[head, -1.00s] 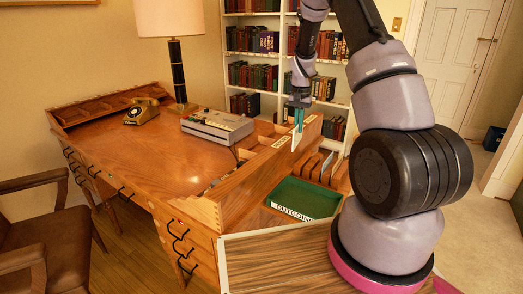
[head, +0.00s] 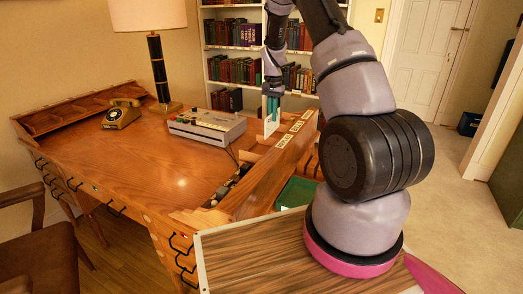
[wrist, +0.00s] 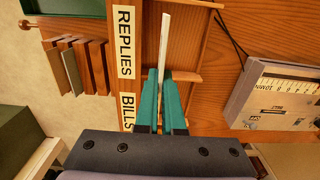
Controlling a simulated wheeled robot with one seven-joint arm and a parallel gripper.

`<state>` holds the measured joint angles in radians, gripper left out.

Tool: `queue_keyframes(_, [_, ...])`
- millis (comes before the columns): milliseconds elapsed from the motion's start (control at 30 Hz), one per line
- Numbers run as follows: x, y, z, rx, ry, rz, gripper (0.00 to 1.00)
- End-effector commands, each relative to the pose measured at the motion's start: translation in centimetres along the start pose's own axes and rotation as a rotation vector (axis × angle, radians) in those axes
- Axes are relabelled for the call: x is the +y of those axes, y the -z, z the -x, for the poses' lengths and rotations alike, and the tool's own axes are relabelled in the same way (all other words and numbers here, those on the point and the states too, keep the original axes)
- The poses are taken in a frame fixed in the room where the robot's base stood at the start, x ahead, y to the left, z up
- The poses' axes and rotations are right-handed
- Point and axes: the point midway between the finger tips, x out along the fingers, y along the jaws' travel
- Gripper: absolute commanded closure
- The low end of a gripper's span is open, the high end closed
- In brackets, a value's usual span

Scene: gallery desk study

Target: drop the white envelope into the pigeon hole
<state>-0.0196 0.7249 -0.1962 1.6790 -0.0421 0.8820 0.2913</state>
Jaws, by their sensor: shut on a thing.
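My gripper (head: 271,104) has teal fingers shut on the white envelope (head: 271,125), which hangs upright below them. In the wrist view the fingertips (wrist: 162,76) grip the envelope (wrist: 164,38), seen edge-on as a thin white strip. The pigeon holes (wrist: 183,50) are wooden compartments along the raised desk edge, split by thin dividers. The envelope appears over the compartment beside the "REPLIES" label (wrist: 125,42); its height above it is hard to tell. A "BILLS" label (wrist: 128,110) is nearby, partly hidden by my gripper.
A grey machine (head: 207,126) stands on the desk (head: 130,160) left of the compartments. A black lamp (head: 158,70) and a telephone (head: 121,113) are farther left. A green tray (head: 296,193) and slotted wooden dividers (wrist: 75,62) lie on the other side of the label strip.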

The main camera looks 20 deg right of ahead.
Motion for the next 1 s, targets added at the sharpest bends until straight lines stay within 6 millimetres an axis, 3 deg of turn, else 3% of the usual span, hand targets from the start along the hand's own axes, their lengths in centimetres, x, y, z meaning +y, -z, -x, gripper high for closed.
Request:
queue_keyframes(333, [0.0, 0.0, -3.9, 0.0, -0.001, 0.001, 1.0])
queue_keyframes(767, [0.0, 0.0, -4.7, 0.001, 0.001, 0.001, 1.0])
queue_keyframes(800, [0.0, 0.0, -4.7, 0.001, 0.001, 0.001, 0.83])
queue_keyframes(867, [0.0, 0.0, -4.7, 0.001, 0.001, 0.001, 0.6])
queue_keyframes(1000, [0.0, 0.0, -4.7, 0.001, 0.001, 0.001, 0.6])
